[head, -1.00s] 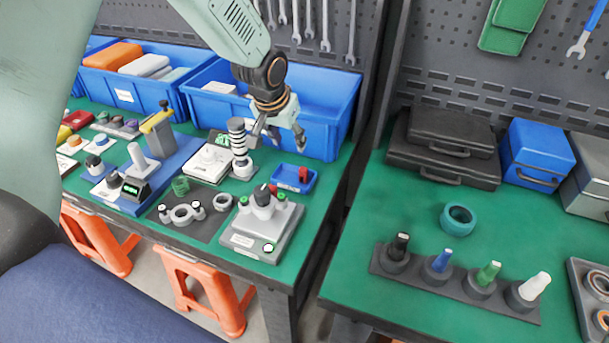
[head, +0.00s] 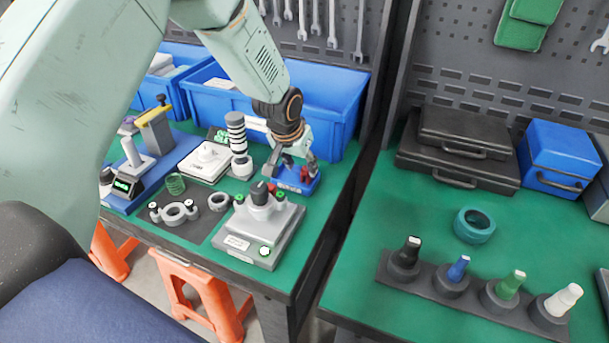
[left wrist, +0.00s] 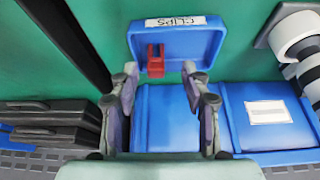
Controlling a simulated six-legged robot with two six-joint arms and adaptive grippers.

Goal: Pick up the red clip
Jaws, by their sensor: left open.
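The red clip (left wrist: 155,61) sits in the small blue tray labelled CLIPS (left wrist: 196,45) in the left wrist view, at the tray's near side. In the head view the blue tray (head: 290,188) is on the green bench, and the red clip (head: 304,174) is partly hidden by my gripper. My left gripper (head: 290,172) is over the tray, pointing down. In the left wrist view my left gripper (left wrist: 160,70) has its fingers wide apart, with the clip between their lines and nothing held. I cannot tell the exact height gap. My right gripper is not in view.
A grey test device (head: 262,225) stands just in front of the tray. A black-and-white ringed column (head: 237,140) is to its left. A large blue bin (head: 335,110) stands behind. A gap separates this bench from the right one.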

